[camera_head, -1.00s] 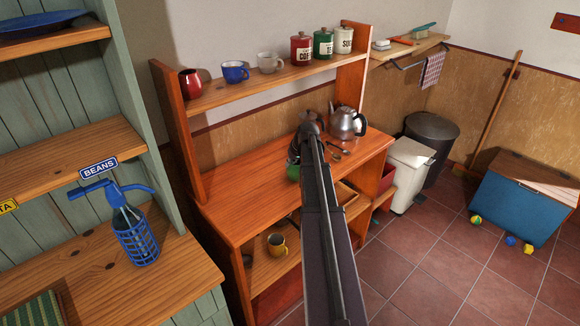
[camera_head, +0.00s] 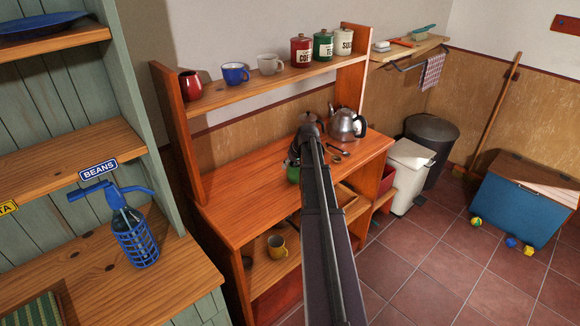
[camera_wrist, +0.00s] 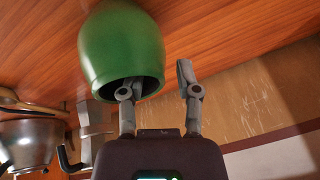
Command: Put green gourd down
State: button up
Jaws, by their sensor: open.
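The green gourd (camera_wrist: 122,45) is large in the wrist view, its dark open rim facing my gripper (camera_wrist: 158,78). One finger reaches into the rim and its tip is hidden there. The other finger is outside, clear of the gourd's wall, and the jaws are apart. In the head view the gourd (camera_head: 292,173) shows as a small green patch on the wooden worktop (camera_head: 240,205), partly behind my arm. My gripper is mostly hidden behind the arm there.
Mugs and canisters stand on the shelf (camera_head: 265,84) above. The worktop to the left is bare. A yellow mug (camera_head: 277,246) is on the lower shelf.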

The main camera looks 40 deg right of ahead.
jog(key=p+v, duration=1.1)
jog(key=v, duration=0.1)
dwell(0.5)
jog(key=shift+a, duration=0.1)
dwell(0.7)
jog(key=s+a+f+n+g, duration=0.1)
jog(key=s+a+n+g, duration=0.1)
jog(key=a, duration=2)
jog(key=s+a+g, duration=0.1)
jog(key=s+a, duration=0.2)
jog(key=a, duration=0.3)
jog(key=s+a+n+g, duration=0.1)
jog(key=s+a, duration=0.3)
jog(key=a, duration=0.3)
jog(key=s+a+n+h, duration=0.1)
jog(key=s+a, duration=0.2)
jog(key=a, duration=0.3)
jog(key=shift+s+a+f+g, duration=0.35)
jog(key=shift+g, duration=0.05)
jog(key=shift+f, duration=0.1)
